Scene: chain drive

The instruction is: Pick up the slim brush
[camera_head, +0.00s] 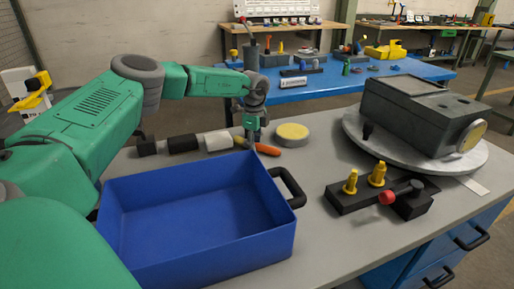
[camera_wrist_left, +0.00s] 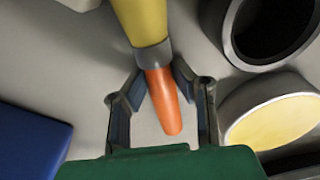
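The slim brush is partly seen. Its orange part (camera_head: 267,150) shows in the head view, low on the grey table just right of my left gripper (camera_head: 254,140). In the left wrist view the brush's orange end (camera_wrist_left: 162,105), grey collar and yellow part run down from the top edge. The orange end lies between the two fingers of my left gripper (camera_wrist_left: 162,78). The fingers look spread, one on each side, with the tips close to the brush. I cannot tell whether they touch it. My right gripper is not in view.
A blue bin (camera_head: 195,262) with a black handle stands left of the brush. A round yellow-topped tin (camera_head: 292,134) is just right of it. A white cylinder (camera_head: 217,141) lies to the left. A black fixture (camera_head: 350,199) and a grey housing on a turntable (camera_head: 478,164) stand right.

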